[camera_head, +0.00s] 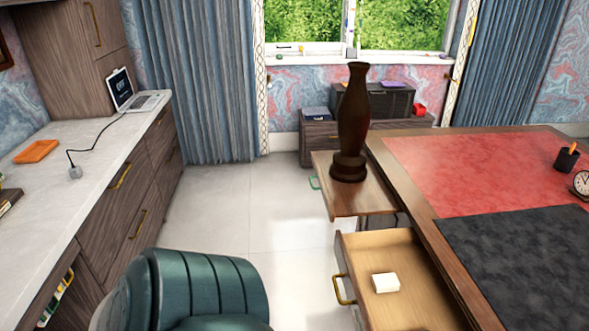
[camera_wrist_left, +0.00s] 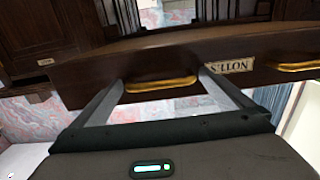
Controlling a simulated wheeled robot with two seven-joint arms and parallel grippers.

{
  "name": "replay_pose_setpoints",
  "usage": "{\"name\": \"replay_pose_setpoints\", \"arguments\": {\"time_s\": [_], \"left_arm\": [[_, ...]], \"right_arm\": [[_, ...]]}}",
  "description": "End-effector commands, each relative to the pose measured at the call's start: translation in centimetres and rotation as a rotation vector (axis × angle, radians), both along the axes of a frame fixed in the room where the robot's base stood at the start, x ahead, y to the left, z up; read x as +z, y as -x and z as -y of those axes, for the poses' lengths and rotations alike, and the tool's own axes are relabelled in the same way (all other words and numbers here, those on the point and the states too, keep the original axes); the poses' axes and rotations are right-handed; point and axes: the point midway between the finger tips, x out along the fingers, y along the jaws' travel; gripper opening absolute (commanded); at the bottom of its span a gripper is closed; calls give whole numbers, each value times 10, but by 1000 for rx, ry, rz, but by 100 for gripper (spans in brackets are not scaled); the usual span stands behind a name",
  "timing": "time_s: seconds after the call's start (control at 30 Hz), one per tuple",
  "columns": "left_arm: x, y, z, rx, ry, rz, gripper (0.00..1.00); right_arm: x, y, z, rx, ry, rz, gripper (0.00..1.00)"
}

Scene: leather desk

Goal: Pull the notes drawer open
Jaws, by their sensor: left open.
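In the left wrist view, which looks upside down, a dark brown wooden drawer front (camera_wrist_left: 95,62) carries a brass handle (camera_wrist_left: 160,85) and a pale label (camera_wrist_left: 229,66) that seems to read NOTES inverted. My left gripper (camera_wrist_left: 165,82) is open, its two grey fingers reaching to either side of the brass handle. I cannot tell whether they touch it. In the head view one desk drawer (camera_head: 362,243) stands pulled out, with a brass handle (camera_head: 343,290) and a white block (camera_head: 385,283) inside. Neither gripper shows in the head view.
A dark wooden vase (camera_head: 353,120) stands on a wooden surface (camera_head: 375,200) beyond the open drawer. A green chair (camera_head: 200,285) is near the front. The desk (camera_head: 430,215) fills the right, a counter (camera_head: 60,170) the left. The floor between is clear.

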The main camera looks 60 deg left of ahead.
Motion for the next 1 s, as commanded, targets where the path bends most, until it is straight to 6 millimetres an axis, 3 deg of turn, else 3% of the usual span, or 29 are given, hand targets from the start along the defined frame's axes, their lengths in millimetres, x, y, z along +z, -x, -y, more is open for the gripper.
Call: {"name": "replay_pose_setpoints", "arguments": {"time_s": [0.27, 0.7, 1.0], "left_arm": [[-3, 37, -13, 0, -2, -5, 99], [-3, 120, -43, 0, 0, -4, 99], [-1, 152, -55, 0, 0, -2, 99]], "right_arm": [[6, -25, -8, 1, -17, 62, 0], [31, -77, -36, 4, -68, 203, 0], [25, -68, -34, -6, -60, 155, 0]]}}
